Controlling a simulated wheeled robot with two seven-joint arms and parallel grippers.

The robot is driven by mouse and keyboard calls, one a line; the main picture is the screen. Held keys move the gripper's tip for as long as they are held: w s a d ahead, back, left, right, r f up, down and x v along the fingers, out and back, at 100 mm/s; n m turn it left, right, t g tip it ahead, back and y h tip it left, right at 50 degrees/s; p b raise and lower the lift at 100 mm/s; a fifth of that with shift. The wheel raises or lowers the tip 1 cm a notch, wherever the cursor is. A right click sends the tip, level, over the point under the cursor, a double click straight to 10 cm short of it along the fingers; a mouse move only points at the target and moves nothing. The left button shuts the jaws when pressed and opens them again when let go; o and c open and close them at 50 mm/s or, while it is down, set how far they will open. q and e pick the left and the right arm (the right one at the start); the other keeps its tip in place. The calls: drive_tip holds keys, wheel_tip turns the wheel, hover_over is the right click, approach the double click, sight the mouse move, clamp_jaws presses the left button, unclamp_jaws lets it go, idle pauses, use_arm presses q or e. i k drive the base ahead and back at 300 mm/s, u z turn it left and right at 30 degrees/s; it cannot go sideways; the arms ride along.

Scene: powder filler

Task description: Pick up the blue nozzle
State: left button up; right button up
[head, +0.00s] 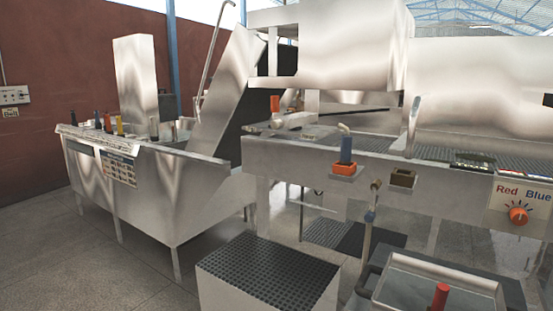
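A blue nozzle (346,151) with a pale bent tip stands upright in an orange holder (344,170) on the front face of the steel machine. Its lower end is hidden in the holder. Neither of my grippers shows in the head view.
An orange knob (518,215) is on a panel marked Red and Blue. A black-topped step (270,272) and a steel bin (435,285) stand in front. Open floor lies at left.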

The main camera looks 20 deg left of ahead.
sight(347, 144)
drive_tip(key=u, duration=1.8)
drive_tip(key=i, duration=1.25)
drive_tip(key=z, duration=0.85)
drive_tip(key=i, duration=0.8)
drive_tip(key=z, duration=0.9)
